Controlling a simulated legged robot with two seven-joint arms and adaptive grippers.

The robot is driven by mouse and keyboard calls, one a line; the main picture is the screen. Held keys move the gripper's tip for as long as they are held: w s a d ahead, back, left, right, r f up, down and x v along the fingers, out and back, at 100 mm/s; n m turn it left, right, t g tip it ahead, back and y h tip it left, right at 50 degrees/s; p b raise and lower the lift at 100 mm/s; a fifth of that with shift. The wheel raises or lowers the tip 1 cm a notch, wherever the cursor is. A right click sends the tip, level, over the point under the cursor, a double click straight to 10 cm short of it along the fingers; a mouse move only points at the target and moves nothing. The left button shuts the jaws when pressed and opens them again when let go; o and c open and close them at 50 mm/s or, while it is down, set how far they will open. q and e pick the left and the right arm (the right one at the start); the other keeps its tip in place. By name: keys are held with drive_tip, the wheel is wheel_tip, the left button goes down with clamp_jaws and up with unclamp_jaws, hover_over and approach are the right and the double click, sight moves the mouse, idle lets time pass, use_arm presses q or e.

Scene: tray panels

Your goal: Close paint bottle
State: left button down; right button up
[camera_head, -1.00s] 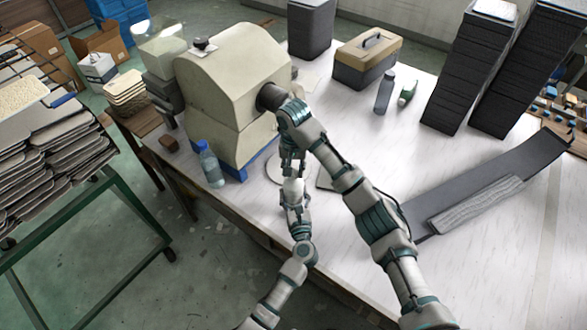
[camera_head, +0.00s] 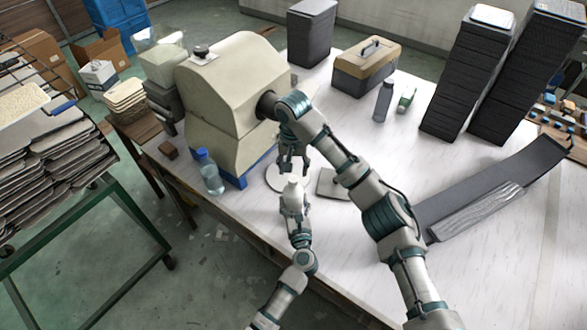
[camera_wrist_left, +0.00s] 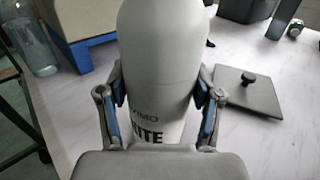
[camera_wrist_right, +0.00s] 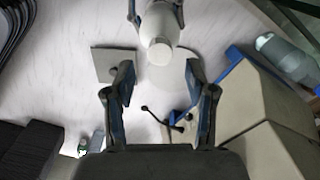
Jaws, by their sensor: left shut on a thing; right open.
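The white paint bottle (camera_head: 293,188) is held upright in my left gripper (camera_head: 294,206); dark lettering shows on its side in the left wrist view (camera_wrist_left: 158,70). The left fingers are shut around its body. My right gripper (camera_head: 292,168) is open and empty, just behind the bottle top in the head view. In the right wrist view (camera_wrist_right: 158,82) its fingers are spread, with the bottle's white top (camera_wrist_right: 160,50) beyond them, apart from both. I cannot tell whether that top is a cap or a bare neck.
A square plate with a knob (camera_head: 333,185) and a pale round disc (camera_head: 272,178) lie near the bottle. A beige machine (camera_head: 232,85) and a clear blue-capped bottle (camera_head: 210,174) stand left. A grey channel (camera_head: 480,195) lies right.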

sight(294, 178)
drive_tip(key=shift+c, duration=0.3)
drive_tip(key=n, duration=0.2)
drive_tip(key=shift+a+r+n, duration=0.1)
drive_tip(key=shift+r+n, duration=0.25)
drive_tip(key=shift+n, duration=0.05)
drive_tip(key=n, duration=0.2)
drive_tip(key=r+n, duration=0.1)
drive_tip(key=n, duration=0.1)
drive_tip(key=shift+a+n, duration=0.1)
drive_tip(key=shift+n, duration=0.3)
drive_tip(key=n, duration=0.2)
drive_tip(key=r+n, duration=0.1)
drive_tip(key=n, duration=0.1)
drive_tip(key=shift+w, duration=0.1)
drive_tip(key=n, duration=0.5)
drive_tip(key=shift+d+r, duration=0.2)
drive_tip(key=shift+r, duration=0.2)
drive_tip(key=shift+f, duration=4.05)
